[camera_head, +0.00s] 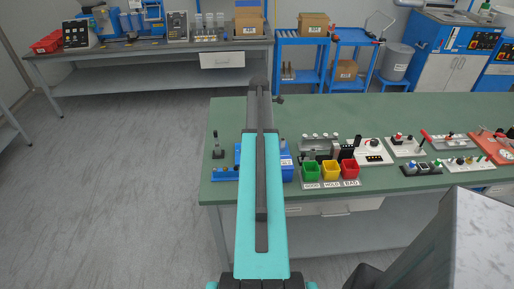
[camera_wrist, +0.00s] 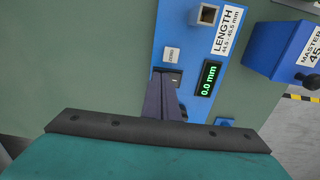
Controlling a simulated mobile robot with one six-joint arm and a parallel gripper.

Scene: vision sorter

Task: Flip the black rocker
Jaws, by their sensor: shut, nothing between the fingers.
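In the wrist view a blue gauge panel (camera_wrist: 186,28) carries a LENGTH label, a lit display (camera_wrist: 209,78) reading 0.0 mm and a pale ZERO button (camera_wrist: 171,55). A small black piece with a light mark, which looks like the black rocker (camera_wrist: 175,77), sits just below that button. My gripper (camera_wrist: 165,76) is shut and empty, its dark fingertips at the rocker's left and lower edge. The fingers partly hide it; I cannot tell contact or its tilt. In the head view the blue gauge (camera_head: 287,168) stands partly behind my arm, which hides my gripper.
A blue MASTER block (camera_wrist: 278,48) stands right of the panel. On the green bench (camera_head: 400,112), green (camera_head: 311,173), yellow (camera_head: 331,171) and red (camera_head: 350,171) bins stand right of the gauge. A black lever (camera_head: 217,148) is to its left. Several small control boards lie farther right.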

